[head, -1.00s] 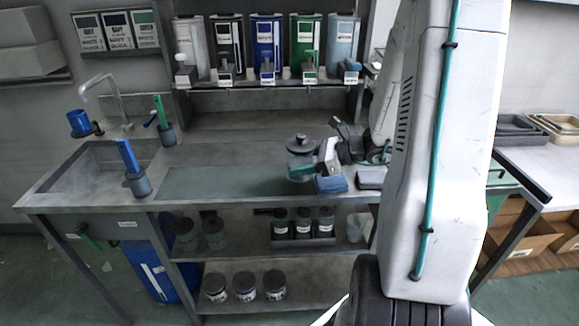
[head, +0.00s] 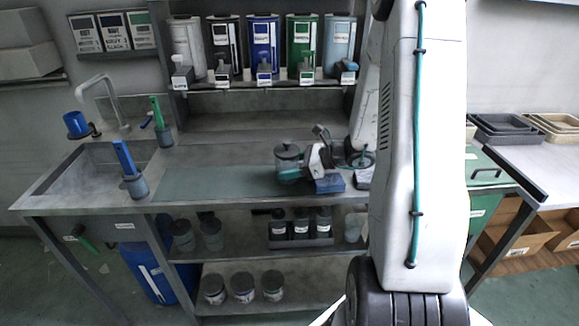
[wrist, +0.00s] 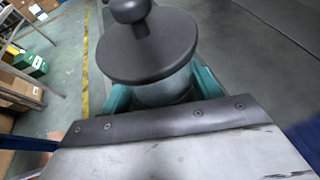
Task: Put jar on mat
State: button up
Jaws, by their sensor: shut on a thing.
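The jar (head: 288,153) is glassy grey with a dark round lid and knob. It stands upright at the right end of the green-grey mat (head: 205,184), which lies along the front of the bench. I cannot tell whether the jar touches the mat or hangs just above it. My gripper (head: 290,174) is shut on the jar, reaching in from the right. In the wrist view the jar's lid (wrist: 148,45) fills the upper middle, with teal fingers on both sides of the body. The jar's base is hidden.
A blue block or sponge (head: 330,184) lies close to my gripper at the bench front. A holder with a blue brush (head: 136,186) stands left of the mat, near the sink (head: 85,172). The mat's middle and left are clear.

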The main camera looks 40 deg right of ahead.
jog(key=o, duration=1.4)
jog(key=shift+f, duration=0.1)
